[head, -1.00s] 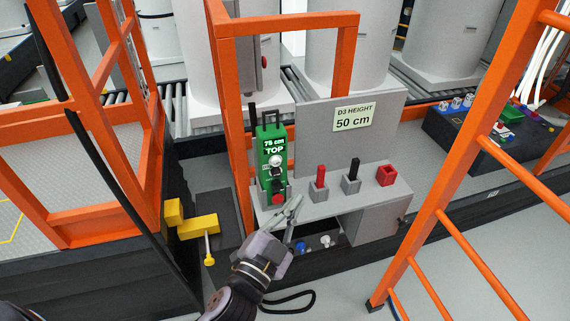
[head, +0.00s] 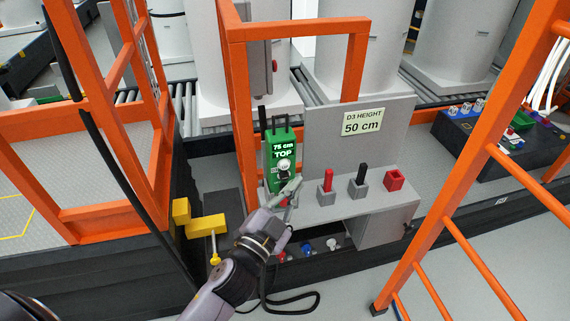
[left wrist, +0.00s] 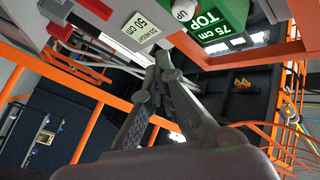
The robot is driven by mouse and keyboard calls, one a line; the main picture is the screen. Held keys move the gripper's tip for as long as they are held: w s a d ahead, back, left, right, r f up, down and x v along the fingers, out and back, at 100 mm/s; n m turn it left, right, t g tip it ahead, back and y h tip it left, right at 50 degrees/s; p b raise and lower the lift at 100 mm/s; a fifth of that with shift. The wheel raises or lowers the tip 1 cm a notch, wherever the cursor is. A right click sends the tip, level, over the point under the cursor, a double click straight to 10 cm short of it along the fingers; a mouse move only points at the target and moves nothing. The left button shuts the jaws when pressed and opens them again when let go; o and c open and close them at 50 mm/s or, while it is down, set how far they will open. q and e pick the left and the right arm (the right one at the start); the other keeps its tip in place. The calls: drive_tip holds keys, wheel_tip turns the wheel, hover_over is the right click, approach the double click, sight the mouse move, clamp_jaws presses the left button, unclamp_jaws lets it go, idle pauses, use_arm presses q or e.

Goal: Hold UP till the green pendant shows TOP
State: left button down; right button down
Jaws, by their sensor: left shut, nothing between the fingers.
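The green pendant (head: 281,151) stands at the left end of the grey console, and its display reads "75 cm TOP". The pale round button (head: 284,166) is below the display. In the left wrist view the green pendant (left wrist: 219,22) also reads "75 cm TOP", and the white button (left wrist: 184,9) is marked "UP". My left gripper (head: 293,188) is shut and empty, its fingertips in front of the pendant's lower part, hiding the red button there. In the wrist view the fingertips (left wrist: 164,63) are close to the UP button; contact cannot be told. My right gripper is not in view.
The grey console (head: 345,205) holds a red lever (head: 327,180), a black lever (head: 362,175) and a red square socket (head: 395,180). A sign (head: 363,122) reads "D3 HEIGHT 50 cm". Orange rails and an orange ladder (head: 480,165) flank the area. A yellow bracket (head: 207,225) stands left.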

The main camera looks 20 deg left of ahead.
sight(286, 172)
use_arm(q)
drive_tip(key=shift+w+a, duration=0.5)
drive_tip(key=shift+w, duration=0.25)
drive_tip(key=shift+w+a, duration=0.5)
drive_tip(key=shift+w, duration=0.2)
drive_tip(key=shift+w+a, duration=0.1)
idle(0.4)
drive_tip(key=shift+w+a+p, duration=0.15)
drive_tip(key=shift+w+p, duration=0.05)
drive_tip(key=shift+p, duration=0.1)
drive_tip(key=shift+w+a, duration=0.3)
drive_tip(key=shift+w, duration=0.15)
idle(0.7)
drive_tip(key=shift+s, duration=0.1)
idle(1.5)
drive_tip(key=shift+s+d, duration=0.55)
drive_tip(key=shift+s, duration=0.15)
drive_tip(key=shift+s+d, duration=0.75)
drive_tip(key=shift+s, duration=0.3)
drive_tip(key=shift+s+d, duration=0.7)
drive_tip(key=shift+s, duration=0.3)
